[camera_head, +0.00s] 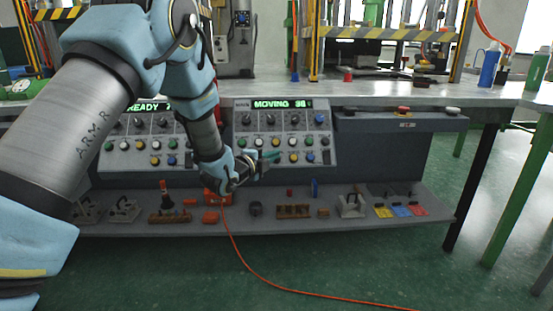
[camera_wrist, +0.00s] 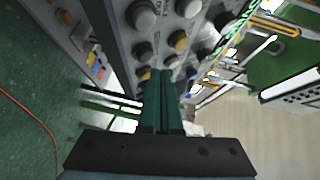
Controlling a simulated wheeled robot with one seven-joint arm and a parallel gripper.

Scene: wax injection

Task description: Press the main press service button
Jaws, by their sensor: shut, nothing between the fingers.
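Two control panels stand under the bench edge. The left panel (camera_head: 128,130) has a lit display with "READY", and the right panel (camera_head: 313,160) has one reading "MOVING 38". Each carries dark knobs and rows of white, yellow, blue and green buttons. I cannot read which one is the main press service button. My gripper (camera_head: 274,156) is at the lower left of the right panel, its green fingers shut and empty. In the wrist view the fingertips (camera_wrist: 160,74) are by a yellow button (camera_wrist: 143,74) and a pale button (camera_wrist: 171,61); I cannot tell whether they touch.
A lower shelf (camera_head: 355,228) holds small blocks, fixtures and coloured cards (camera_head: 402,211). An orange cable (camera_head: 250,265) runs across the green floor. Yellow-and-black framed presses stand on the bench (camera_head: 480,91). My arm hides part of the left panel.

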